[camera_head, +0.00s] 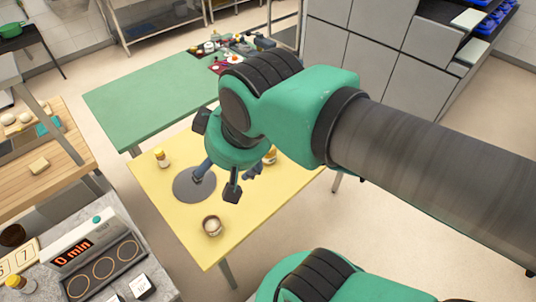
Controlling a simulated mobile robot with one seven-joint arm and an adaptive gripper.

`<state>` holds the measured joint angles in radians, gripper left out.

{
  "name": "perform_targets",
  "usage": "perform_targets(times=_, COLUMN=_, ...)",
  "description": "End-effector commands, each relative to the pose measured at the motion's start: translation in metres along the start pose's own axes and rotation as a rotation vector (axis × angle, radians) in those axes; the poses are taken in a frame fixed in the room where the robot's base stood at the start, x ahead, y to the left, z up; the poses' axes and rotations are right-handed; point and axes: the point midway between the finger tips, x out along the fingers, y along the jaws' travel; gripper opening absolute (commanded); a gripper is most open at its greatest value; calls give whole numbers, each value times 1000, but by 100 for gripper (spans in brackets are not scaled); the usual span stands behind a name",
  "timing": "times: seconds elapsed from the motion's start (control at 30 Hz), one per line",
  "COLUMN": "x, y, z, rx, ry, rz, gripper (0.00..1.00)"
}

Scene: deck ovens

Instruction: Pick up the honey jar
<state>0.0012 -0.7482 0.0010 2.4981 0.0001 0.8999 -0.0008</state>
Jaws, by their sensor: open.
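My gripper (216,182) is open over the yellow table, its fingers pointing down near the round grey mat (190,192). I see nothing between the fingers. Another small yellowish jar (270,157) stands to the right, partly hidden behind my gripper and arm. The labels are too small to read, so I cannot tell which jar is honey.
A round cup (212,226) stands near the front of the yellow table (240,232). A green table (130,105) adjoins behind, with clutter at its far end. A counter with a timer (75,255) is at lower left. The yellow table's front right is clear.

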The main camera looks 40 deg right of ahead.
Motion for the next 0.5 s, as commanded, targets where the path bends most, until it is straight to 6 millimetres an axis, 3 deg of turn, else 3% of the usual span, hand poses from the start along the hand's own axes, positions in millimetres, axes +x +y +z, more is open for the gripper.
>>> perform_targets(times=0.27, x=14, y=12, z=-18, rx=16, ry=-34, rz=17, gripper=78)
perform_targets(times=0.5, x=49, y=43, z=-54, rx=49, ry=-101, rz=47, gripper=78)
